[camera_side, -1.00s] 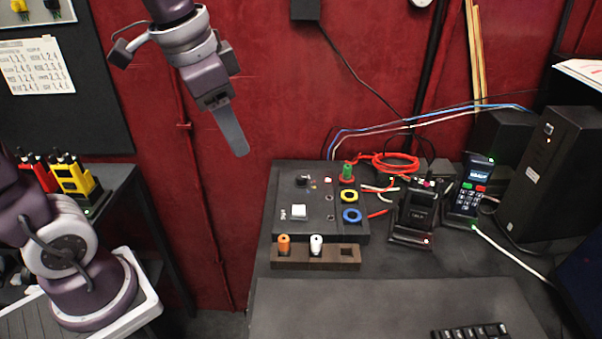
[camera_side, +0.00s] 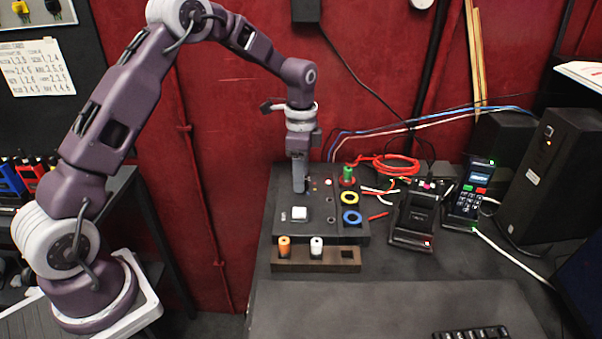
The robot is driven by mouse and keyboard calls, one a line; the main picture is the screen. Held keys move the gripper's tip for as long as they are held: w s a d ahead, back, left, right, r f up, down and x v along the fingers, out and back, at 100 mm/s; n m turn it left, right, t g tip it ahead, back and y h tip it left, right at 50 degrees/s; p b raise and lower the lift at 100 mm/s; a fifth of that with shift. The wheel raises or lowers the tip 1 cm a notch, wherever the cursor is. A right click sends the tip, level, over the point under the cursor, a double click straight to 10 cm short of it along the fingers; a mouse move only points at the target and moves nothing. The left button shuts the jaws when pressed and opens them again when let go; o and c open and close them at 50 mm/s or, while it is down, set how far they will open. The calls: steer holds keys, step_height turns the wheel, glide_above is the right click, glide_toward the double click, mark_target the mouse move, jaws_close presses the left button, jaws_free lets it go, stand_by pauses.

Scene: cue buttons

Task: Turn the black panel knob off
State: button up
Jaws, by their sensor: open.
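The jaws are open.
Right of my gripper stand a green peg on a red ring (camera_side: 348,175), a yellow ring (camera_side: 349,198) and a blue ring (camera_side: 352,217). A wooden block (camera_side: 335,258) with orange and white pegs lies in front. Handsets (camera_side: 413,216) stand at the right.

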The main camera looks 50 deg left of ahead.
jaws_close()
steer(key=shift+n, duration=0.3)
steer(key=n, duration=0.3)
steer(key=shift+n, duration=0.4)
steer(key=n, duration=0.3)
steer(key=shift+d+n, duration=0.1)
steer(key=shift+n, duration=0.2)
steer(key=n, duration=0.4)
steer(key=shift+r+n, duration=0.1)
steer(key=shift+n, duration=2)
